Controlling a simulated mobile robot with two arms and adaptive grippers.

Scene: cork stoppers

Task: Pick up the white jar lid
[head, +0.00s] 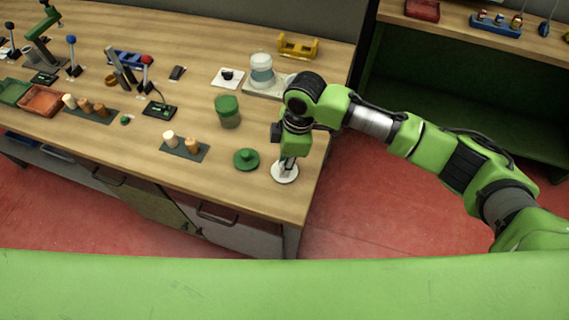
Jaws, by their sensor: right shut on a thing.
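The white jar lid (285,174) is a flat round disc near the right front corner of the wooden table (225,195). My right gripper (287,166) points down over it and is shut on its middle. The gripper hides part of the lid, and I cannot tell whether the lid touches the table. A jar with a white top (262,68) stands farther back. My left gripper is not in view.
A green lid (246,158) lies just left of the white lid, with a green-topped jar (228,110) behind it. Cork stoppers (192,146) stand on a dark mat. A yellow holder (298,46) is at the back. The table's right edge is close.

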